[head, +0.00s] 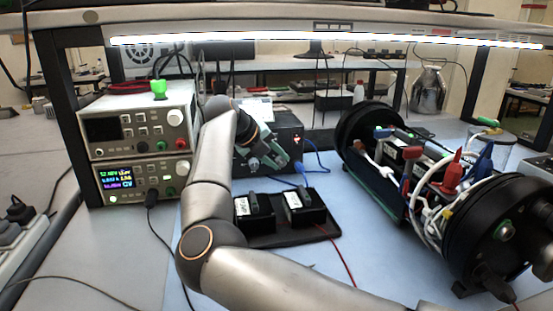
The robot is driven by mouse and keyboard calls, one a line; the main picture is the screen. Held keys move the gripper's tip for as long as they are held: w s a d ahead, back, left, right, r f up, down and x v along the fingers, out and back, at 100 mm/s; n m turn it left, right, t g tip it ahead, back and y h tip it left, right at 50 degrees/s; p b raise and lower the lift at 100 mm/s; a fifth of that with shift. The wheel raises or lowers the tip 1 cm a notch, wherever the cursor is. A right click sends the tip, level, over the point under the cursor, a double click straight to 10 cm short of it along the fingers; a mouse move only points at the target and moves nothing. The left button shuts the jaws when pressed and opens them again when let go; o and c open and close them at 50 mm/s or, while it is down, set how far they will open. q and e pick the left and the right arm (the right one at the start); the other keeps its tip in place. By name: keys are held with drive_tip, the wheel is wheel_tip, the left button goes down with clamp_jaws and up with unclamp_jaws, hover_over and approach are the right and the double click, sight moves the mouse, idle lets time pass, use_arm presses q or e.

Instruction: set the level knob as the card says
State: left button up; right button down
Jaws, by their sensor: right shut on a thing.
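A dark box (291,128) stands at the back middle of the bench, with a small red light or switch on its front. A pale card (262,104) stands at the top of the box; its writing is too small to read. My right arm reaches up across the picture, and its gripper (269,160) is at the front of the box, shut on what appears to be the level knob. The fingers and wrist hide the knob, so its setting cannot be seen. My left gripper is not in view.
Two stacked power supplies (136,150) stand left of my arm. A black tray (290,235) with two black blocks lies in front of the box. The opened cylinder (372,128) with wires fills the right. A blue cable (318,160) runs beside the box. A shelf hangs overhead.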

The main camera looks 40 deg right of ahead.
use_arm(q)
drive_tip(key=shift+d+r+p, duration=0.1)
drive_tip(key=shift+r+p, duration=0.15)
drive_tip(key=shift+p, duration=0.05)
use_arm(e)
drive_tip(key=shift+r, duration=0.15)
